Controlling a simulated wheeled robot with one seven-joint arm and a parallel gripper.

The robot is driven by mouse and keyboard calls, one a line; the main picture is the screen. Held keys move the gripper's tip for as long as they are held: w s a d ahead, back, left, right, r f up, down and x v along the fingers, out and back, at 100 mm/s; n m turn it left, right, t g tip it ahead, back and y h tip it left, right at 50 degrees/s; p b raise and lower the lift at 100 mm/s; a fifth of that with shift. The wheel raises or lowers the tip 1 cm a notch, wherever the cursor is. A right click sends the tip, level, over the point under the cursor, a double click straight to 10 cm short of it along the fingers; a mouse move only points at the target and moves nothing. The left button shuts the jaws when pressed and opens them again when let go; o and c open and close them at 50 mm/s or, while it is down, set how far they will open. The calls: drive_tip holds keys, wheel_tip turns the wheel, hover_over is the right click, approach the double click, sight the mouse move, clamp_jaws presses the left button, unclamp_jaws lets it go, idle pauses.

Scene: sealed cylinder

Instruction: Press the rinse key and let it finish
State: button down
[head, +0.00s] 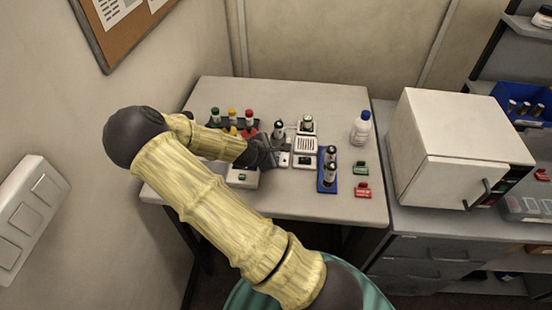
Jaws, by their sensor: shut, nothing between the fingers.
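My gripper (270,155) is shut and empty, low over the middle of the table beside a small white device (305,147). The device has a slotted top, and a dark-capped vial stands at its back left. A green-capped vial (307,122) stands in a white holder behind it. A white box (243,178) with a small dark green key on it lies to the left, partly hidden by my arm. I cannot tell which key is the rinse key, or whether my fingertips touch anything.
A dark rack with several coloured-cap vials (232,115) stands at the back left. A blue rack (328,180) with dark vials stands right of the device. A white bottle (361,128), a green clip (361,168) and a red clip (363,190) are further right. A white cabinet (447,140) bounds the right.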

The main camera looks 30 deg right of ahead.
idle(0.3)
drive_tip(key=shift+f, duration=0.4)
drive_tip(key=shift+f+b, duration=0.3)
drive_tip(key=shift+f, duration=0.05)
idle(0.6)
drive_tip(key=shift+r, duration=0.1)
drive_tip(key=shift+r+p, duration=0.7)
drive_tip(key=shift+p, duration=0.1)
wheel_tip(320, 180, up, 5)
drive_tip(key=p, duration=0.4)
drive_tip(key=shift+s, duration=0.1)
idle(0.9)
